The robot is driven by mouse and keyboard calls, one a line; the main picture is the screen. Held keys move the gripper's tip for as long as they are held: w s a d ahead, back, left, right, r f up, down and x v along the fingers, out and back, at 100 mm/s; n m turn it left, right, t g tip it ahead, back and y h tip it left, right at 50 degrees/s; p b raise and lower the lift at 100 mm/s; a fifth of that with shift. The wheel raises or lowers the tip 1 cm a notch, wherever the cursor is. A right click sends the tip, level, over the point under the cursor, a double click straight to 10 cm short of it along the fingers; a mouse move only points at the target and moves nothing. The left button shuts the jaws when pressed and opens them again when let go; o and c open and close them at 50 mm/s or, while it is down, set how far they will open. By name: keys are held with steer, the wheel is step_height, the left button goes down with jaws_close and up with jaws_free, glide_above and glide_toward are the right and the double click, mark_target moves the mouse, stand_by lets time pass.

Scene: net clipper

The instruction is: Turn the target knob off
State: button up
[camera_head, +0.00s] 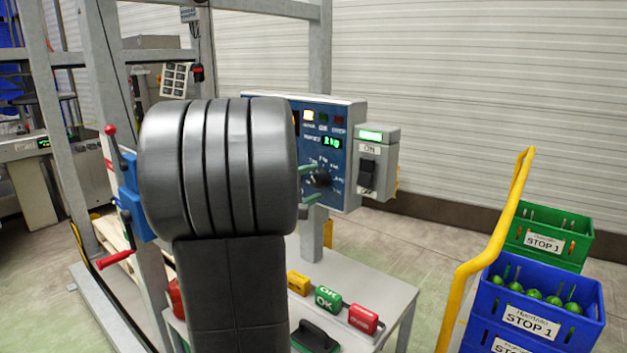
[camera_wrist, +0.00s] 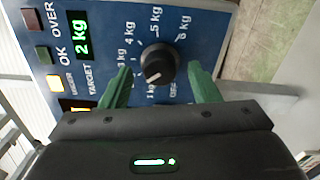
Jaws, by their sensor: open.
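The round black target knob (camera_head: 321,179) is on the blue control panel (camera_head: 345,155); it also shows in the wrist view (camera_wrist: 158,63). Its white pointer mark faces the lower left in the wrist view, toward the low kg labels. The OFF label (camera_wrist: 174,90) is below and right of the knob there. My gripper (camera_wrist: 160,70) is open, with one green finger on each side of the knob and a visible gap on both sides. The green fingers also show in the head view (camera_head: 310,184). The left finger covers part of the dial.
The panel's green display (camera_wrist: 82,35) reads 2 kg, and the yellow UNDER light (camera_wrist: 53,84) is lit. A grey switch box (camera_head: 376,165) marked ON adjoins the panel. Yellow, green and red blocks (camera_head: 328,299) sit on the table below. Blue crates (camera_head: 545,312) stand at right.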

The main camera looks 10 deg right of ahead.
steer(key=shift+w+d, duration=0.4)
steer(key=shift+d, duration=0.1)
steer(key=shift+s, duration=0.1)
steer(key=c, duration=1)
